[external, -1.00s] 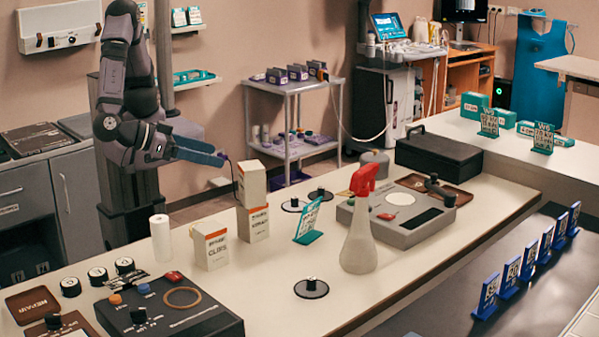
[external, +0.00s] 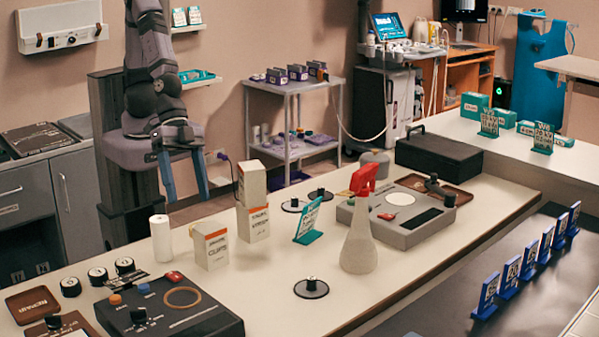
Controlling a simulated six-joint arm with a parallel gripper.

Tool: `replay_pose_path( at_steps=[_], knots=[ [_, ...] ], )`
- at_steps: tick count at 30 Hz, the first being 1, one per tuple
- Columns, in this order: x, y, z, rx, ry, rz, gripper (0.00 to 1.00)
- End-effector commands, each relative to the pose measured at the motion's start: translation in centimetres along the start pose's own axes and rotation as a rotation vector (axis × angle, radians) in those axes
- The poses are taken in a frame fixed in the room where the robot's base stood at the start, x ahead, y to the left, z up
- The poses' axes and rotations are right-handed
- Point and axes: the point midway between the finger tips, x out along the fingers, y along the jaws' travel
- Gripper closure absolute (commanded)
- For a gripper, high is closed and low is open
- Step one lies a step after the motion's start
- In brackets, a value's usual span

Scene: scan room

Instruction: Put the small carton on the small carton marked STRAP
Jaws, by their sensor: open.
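Another small carton, marked CLIPS (external: 212,245), stands on the counter to the left in front. My gripper (external: 186,188) points down behind and to the left of the stack. Its fingers are apart and empty, clear of all cartons.
A white roll (external: 160,238) stands left of the CLIPS carton. A teal sign (external: 308,221), a red-topped spray bottle (external: 359,235) and black discs (external: 311,288) are to the right. A control box (external: 170,308) is at the front left. The counter (external: 262,285) is bare in the middle.

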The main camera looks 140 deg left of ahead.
Motion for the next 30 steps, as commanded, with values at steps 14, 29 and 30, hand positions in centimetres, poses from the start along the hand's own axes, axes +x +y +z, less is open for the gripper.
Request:
replay_pose_path(
  at_steps=[14, 29, 30],
  knots=[
    [-7.4, -11.5, 12.7, 0.194, -0.525, -0.227, 0.31],
    [-7.7, -11.8, 13.0, 0.201, -0.539, -0.236, 0.31],
    [-7.6, -11.8, 13.1, 0.203, -0.54, -0.235, 0.31]
  ],
)
